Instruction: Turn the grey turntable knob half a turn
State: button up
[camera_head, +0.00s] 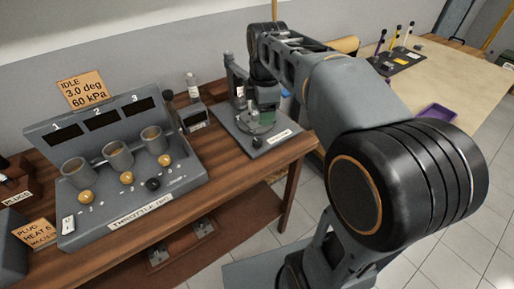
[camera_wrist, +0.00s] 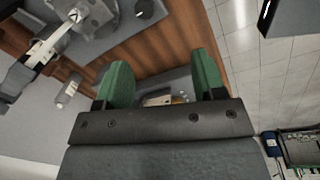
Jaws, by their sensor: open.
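The turntable rig stands on a grey base plate (camera_head: 228,123) on the wooden bench in the head view. A small dark knob (camera_head: 258,142) sits near the plate's front edge, beside a white label. In the wrist view the knob (camera_wrist: 145,8) is at the top edge, dark with a pale mark, next to a round grey turntable (camera_wrist: 92,12). My gripper (camera_wrist: 163,78) is open, with green fingers and nothing held between them. The knob lies outside the fingers, apart from them. In the head view my gripper (camera_head: 266,108) is over the rig and partly hides it.
A throttle unit (camera_head: 190,178) with three cups and yellow knobs stands left on the bench. A pale table with a purple tray (camera_head: 437,113) is at right. Tiled floor lies beyond the bench edge.

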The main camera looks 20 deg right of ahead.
aim_at(257, 141)
jog(key=w+f+n+b, duration=0.1)
jog(key=f+n, duration=0.1)
jog(key=f, duration=0.3)
jog(key=w+f+n+b, duration=0.1)
jog(key=w+f+n, duration=0.1)
jog(key=f, duration=0.3)
jog(key=w+f+n+g+b, duration=0.1)
jog(key=f+n, duration=0.1)
jog(key=f, duration=0.4)
jog(key=shift+w+n+b, duration=0.3)
jog(key=shift+b, duration=0.1)
jog(key=shift+c, duration=0.4)
jog(key=c, duration=0.8)
jog(key=shift+c, duration=0.2)
jog(key=shift+r, duration=0.1)
